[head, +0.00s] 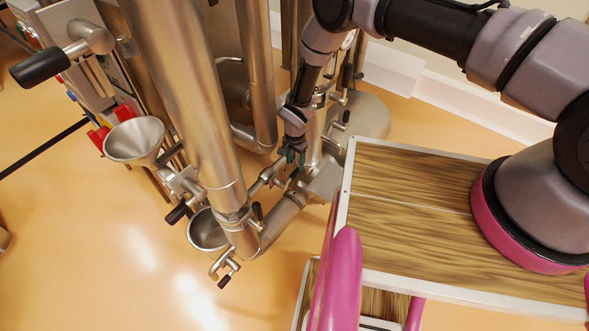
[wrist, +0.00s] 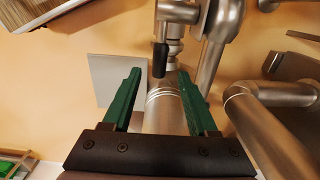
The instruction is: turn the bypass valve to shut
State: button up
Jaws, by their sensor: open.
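A metal valve with a black-gripped lever sits on the steel pipe ahead of my gripper; I take it to be the bypass valve, though no label shows. In the wrist view its black handle (wrist: 160,60) is just beyond and between the fingertips, pointing toward me. In the head view a small black handle (head: 258,212) stands up by the pipe, apparently the same one. My gripper (head: 291,158) has green fingers and hangs over the pipework. In the wrist view my gripper (wrist: 160,75) is open, with nothing held. Whether a finger touches the handle cannot be told.
Other black-handled levers show at the pipe's left (head: 178,213) and lower end (head: 225,281). A steel funnel (head: 134,140) and thick vertical pipes (head: 190,90) stand left. A wood-topped cart (head: 410,220) is at right. Orange floor is open at lower left.

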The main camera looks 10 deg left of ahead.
aim_at(295, 172)
jog(key=shift+f, duration=2.75)
grip_shut()
